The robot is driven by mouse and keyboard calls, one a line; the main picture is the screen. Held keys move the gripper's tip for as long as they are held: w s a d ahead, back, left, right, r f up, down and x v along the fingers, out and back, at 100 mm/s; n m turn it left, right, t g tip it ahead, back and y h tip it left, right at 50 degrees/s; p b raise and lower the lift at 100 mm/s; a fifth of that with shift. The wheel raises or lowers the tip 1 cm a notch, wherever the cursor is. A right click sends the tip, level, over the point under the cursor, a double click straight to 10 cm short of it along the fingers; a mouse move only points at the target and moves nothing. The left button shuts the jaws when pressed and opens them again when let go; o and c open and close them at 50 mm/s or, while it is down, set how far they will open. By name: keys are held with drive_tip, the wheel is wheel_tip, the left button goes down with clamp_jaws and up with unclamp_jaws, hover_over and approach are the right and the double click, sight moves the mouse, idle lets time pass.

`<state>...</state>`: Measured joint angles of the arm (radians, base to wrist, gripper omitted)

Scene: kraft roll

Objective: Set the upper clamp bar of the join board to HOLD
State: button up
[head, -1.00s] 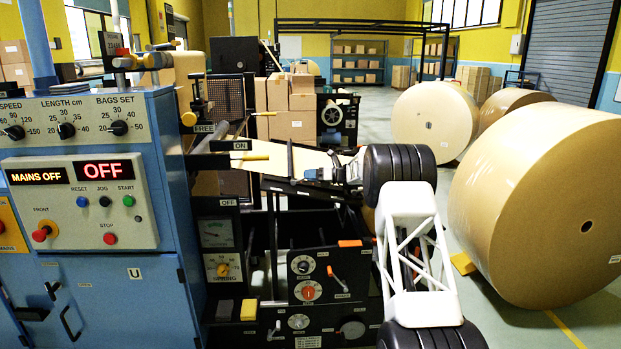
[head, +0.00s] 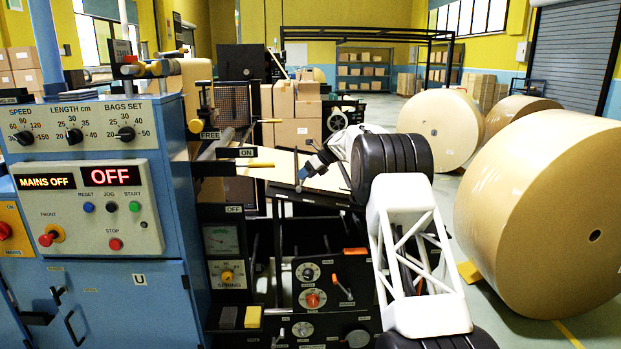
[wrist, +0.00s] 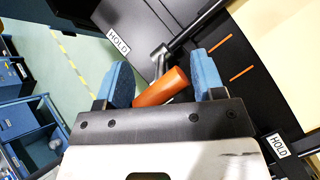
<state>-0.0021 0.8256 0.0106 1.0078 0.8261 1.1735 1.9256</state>
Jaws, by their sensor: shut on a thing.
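In the wrist view, my gripper (wrist: 164,82) has its two blue fingers on either side of an orange handle (wrist: 163,88) and is shut on it. The handle joins a dark metal rod of the clamp bar (wrist: 188,36), which runs to the upper right. One HOLD label (wrist: 118,41) is at the upper left and another HOLD label (wrist: 278,145) at the lower right. The black join board (wrist: 235,95) has two short orange lines. In the head view, my gripper (head: 304,178) is over the board, tilted down to the left; its grip is too small to see.
A blue control cabinet (head: 95,225) with MAINS OFF and OFF displays stands at the left. A black panel with knobs (head: 325,285) is below the board. Large kraft rolls (head: 545,210) stand at the right. Yellow-tipped levers (head: 255,164) project left of the board.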

drive_tip(key=shift+a+r+h, duration=0.25)
drive_tip(key=shift+a+h, duration=0.3)
drive_tip(key=shift+h, duration=0.3)
drive_tip(key=shift+a+r+h, duration=0.2)
drive_tip(key=shift+a+h, duration=0.3)
drive_tip(key=shift+h, duration=0.35)
drive_tip(key=shift+a, duration=0.5)
drive_tip(key=shift+a+f, duration=0.1)
drive_tip(key=o, duration=1.2)
drive_tip(key=shift+v, duration=3.95)
drive_tip(key=shift+n, duration=0.3)
